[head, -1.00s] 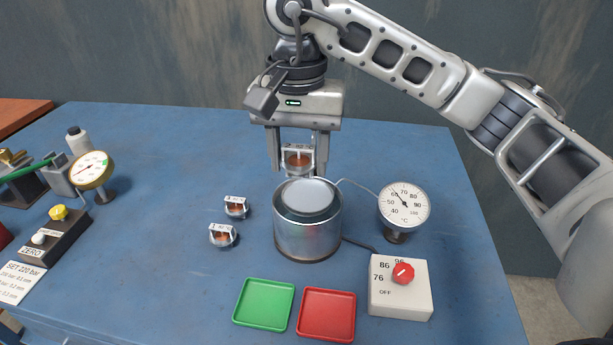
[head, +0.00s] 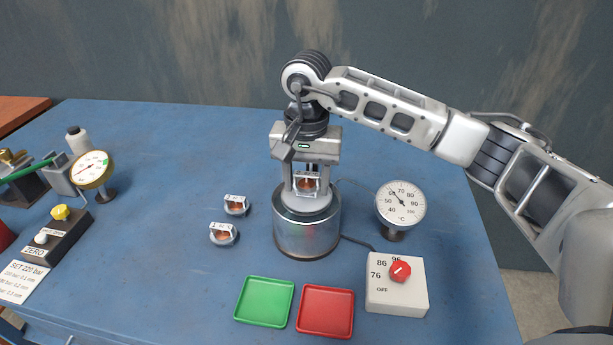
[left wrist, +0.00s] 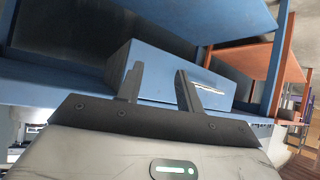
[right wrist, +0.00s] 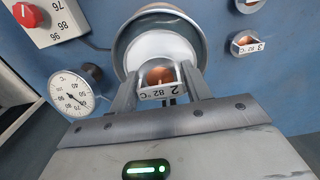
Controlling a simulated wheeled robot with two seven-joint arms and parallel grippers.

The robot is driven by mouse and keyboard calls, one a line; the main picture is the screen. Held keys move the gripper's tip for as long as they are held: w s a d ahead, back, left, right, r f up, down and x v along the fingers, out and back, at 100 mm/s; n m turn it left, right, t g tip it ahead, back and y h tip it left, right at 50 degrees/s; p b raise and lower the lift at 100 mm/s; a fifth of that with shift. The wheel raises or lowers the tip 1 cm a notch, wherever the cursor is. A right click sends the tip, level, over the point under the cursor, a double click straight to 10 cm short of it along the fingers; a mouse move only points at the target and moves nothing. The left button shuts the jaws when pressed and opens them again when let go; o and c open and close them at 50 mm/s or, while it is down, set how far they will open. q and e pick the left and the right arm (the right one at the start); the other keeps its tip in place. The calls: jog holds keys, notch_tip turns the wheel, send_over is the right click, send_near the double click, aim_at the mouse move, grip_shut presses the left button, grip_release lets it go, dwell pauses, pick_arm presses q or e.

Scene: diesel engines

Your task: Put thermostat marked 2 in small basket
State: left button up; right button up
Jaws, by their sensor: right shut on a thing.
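My right gripper (head: 306,186) is shut on thermostat 2 (head: 307,184), a small metal frame with a copper-coloured middle. Its label reads "2 82 °C" in the right wrist view (right wrist: 160,89). I hold it upright over the pale round top of a metal pot (head: 305,235); whether it touches cannot be told. No separate small basket can be made out; the pot's pale inner part (right wrist: 160,50) is partly hidden by the thermostat. My left gripper (left wrist: 158,86) is open and empty in the left wrist view, away from these things.
Two other thermostats (head: 236,205) (head: 223,234) lie left of the pot. A green tray (head: 264,301) and a red tray (head: 325,311) lie in front. A temperature dial (head: 401,203) and a control box (head: 397,298) with a red knob stand right.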

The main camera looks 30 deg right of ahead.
aim_at(306, 174)
jog(key=shift+f, duration=0.25)
jog(key=o, duration=1)
jog(key=shift+r, duration=0.1)
jog(key=shift+r, duration=0.1)
notch_tip(306, 174, up, 12)
jog(key=shift+r+b, duration=0.1)
jog(key=shift+b, duration=0.3)
